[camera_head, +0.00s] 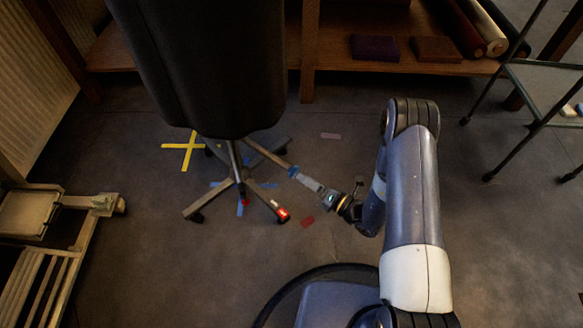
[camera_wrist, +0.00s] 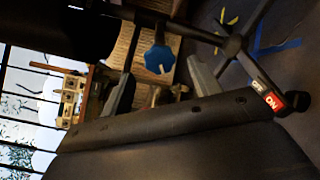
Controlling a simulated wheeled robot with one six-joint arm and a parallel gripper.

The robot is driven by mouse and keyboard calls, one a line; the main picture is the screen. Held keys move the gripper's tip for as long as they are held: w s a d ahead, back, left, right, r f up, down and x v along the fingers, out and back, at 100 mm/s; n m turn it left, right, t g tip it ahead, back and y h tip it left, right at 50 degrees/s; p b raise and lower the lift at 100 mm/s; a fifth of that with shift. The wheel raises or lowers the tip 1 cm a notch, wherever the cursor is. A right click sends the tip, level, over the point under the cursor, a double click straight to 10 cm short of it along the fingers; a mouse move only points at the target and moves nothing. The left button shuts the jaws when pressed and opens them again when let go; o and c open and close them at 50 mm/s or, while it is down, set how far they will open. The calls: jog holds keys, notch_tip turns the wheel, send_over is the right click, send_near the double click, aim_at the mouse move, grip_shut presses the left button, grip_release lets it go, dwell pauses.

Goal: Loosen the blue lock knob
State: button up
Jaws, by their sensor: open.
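The blue lock knob (camera_wrist: 158,59) shows in the wrist view as a faceted blue knob with a pale mark on its lower part. My gripper (camera_wrist: 160,70) is open, one finger on each side of the knob in the picture. Gaps show between knob and fingers; I cannot tell the depth between them. In the head view my gripper (camera_head: 318,189) reaches left, just right of the office chair (camera_head: 212,65). A small blue piece (camera_head: 293,172) lies at its tip, at the end of a tan bar; it may be the knob.
A red ON/OFF label (camera_wrist: 272,101) sits on a chair leg. Yellow tape (camera_head: 181,147) and blue tape mark the floor. A wooden shelf (camera_head: 335,62) stands behind, a pale slatted frame (camera_head: 48,245) at left, a metal trolley (camera_head: 545,85) at right. Open floor lies around my arm.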

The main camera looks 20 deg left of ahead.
aim_at(296, 173)
jog(key=b+x, duration=0.1)
jog(key=x, duration=0.6)
jog(key=shift+w+a+b, duration=0.15)
jog(key=shift+a+b, duration=0.15)
jog(key=shift+b, duration=0.05)
jog(key=shift+c, duration=0.2)
jog(key=c, duration=0.9)
